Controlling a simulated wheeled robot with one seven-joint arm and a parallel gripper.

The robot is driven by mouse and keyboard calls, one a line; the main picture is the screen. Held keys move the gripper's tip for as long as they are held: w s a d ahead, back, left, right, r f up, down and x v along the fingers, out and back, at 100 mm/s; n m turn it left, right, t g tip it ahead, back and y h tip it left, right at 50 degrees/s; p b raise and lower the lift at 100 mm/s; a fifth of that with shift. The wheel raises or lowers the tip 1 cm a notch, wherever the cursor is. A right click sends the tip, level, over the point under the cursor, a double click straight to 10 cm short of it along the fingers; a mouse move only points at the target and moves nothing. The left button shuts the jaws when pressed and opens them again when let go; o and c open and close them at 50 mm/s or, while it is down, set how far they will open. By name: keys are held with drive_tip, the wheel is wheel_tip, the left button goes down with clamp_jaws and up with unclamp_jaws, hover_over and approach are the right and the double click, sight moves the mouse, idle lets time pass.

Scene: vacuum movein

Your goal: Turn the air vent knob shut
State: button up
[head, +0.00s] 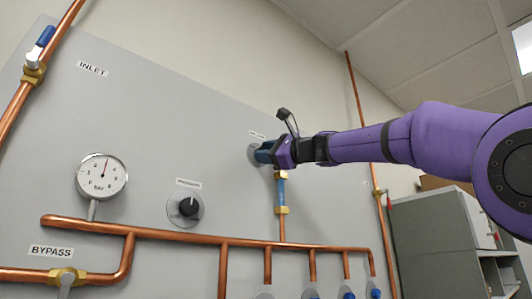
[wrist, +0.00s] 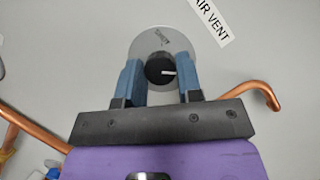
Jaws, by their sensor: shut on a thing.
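The air vent knob (wrist: 161,69) is a round black knob with a white pointer line on a grey disc. In the wrist view it sits between the two blue fingers of my gripper (wrist: 161,82), which are shut on it from both sides. The white pointer lies roughly level, to the right. The AIR VENT label (wrist: 211,20) is up and right of it. In the head view my gripper (head: 265,153) reaches the panel from the right. There the fingers hide the knob, and only part of its disc (head: 253,153) shows.
The grey panel (head: 150,100) carries a pressure gauge (head: 101,177) and another black knob (head: 188,207) at lower left. Copper pipes (head: 190,236) run below my gripper, with a blue-handled valve (head: 281,190) just under it. A grey cabinet (head: 440,235) stands at right.

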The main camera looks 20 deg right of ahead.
drive_tip(key=shift+n, duration=0.3)
drive_tip(key=shift+r+n+g+h, duration=0.1)
drive_tip(key=shift+n+g+h, duration=0.65)
drive_tip(key=shift+n, duration=1.8)
drive_tip(key=shift+r+n+g+h, duration=0.1)
drive_tip(key=shift+n+g+h, duration=0.65)
drive_tip(key=shift+n, duration=1.85)
drive_tip(key=shift+r+n+g+h, duration=0.1)
drive_tip(key=shift+n+g+h, duration=0.6)
drive_tip(key=shift+n, duration=1.85)
drive_tip(key=shift+f, duration=0.1)
drive_tip(key=o, duration=0.9)
